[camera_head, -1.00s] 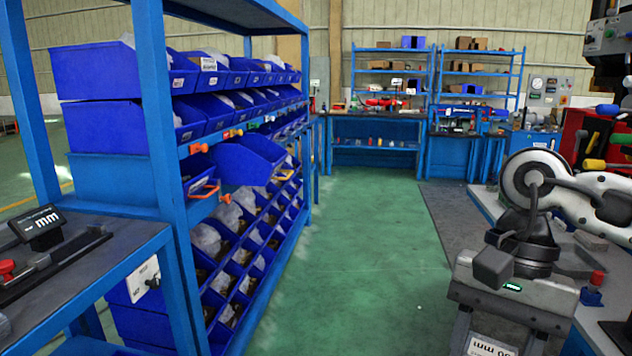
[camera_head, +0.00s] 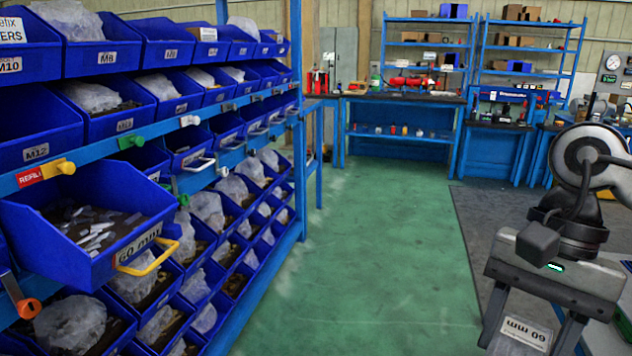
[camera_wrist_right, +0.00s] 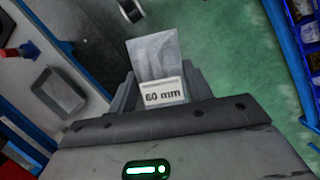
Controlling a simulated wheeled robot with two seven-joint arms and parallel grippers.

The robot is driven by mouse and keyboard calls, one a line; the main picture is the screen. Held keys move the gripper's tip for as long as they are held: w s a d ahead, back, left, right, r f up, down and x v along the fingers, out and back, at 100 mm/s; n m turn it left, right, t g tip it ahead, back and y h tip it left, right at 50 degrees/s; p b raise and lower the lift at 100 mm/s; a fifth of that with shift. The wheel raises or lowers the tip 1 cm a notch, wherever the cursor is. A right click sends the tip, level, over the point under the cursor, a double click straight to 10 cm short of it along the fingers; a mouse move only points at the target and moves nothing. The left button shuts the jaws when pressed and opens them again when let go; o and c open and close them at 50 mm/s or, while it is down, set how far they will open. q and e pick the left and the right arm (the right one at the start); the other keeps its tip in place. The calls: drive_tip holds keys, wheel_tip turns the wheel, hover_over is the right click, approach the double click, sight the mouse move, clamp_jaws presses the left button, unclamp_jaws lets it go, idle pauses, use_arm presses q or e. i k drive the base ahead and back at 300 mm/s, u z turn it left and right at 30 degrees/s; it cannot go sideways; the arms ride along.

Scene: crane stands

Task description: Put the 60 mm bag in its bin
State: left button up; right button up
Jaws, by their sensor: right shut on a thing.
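My right gripper (camera_head: 533,331) is at the lower right of the head view, shut on a clear bag with a white "60 mm" label (camera_head: 526,331). In the right wrist view the bag (camera_wrist_right: 153,60) stands out between the fingers, its label facing the camera. The 60 mm bin (camera_head: 120,232) is a blue bin with a yellow handle, pulled out of the rack at the left of the head view. It holds loose grey pieces. The bag is apart from the bin, with floor between them. My left gripper is not in view.
The blue rack (camera_head: 262,283) holds several other bins, many with clear bags, above and below the 60 mm bin. Green floor (camera_head: 372,250) is free between rack and gripper. A blue workbench (camera_head: 400,140) and shelves stand at the back.

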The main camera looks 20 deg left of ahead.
sight(116, 225)
drive_tip(key=i, duration=1.2)
drive_tip(key=u, duration=3.65)
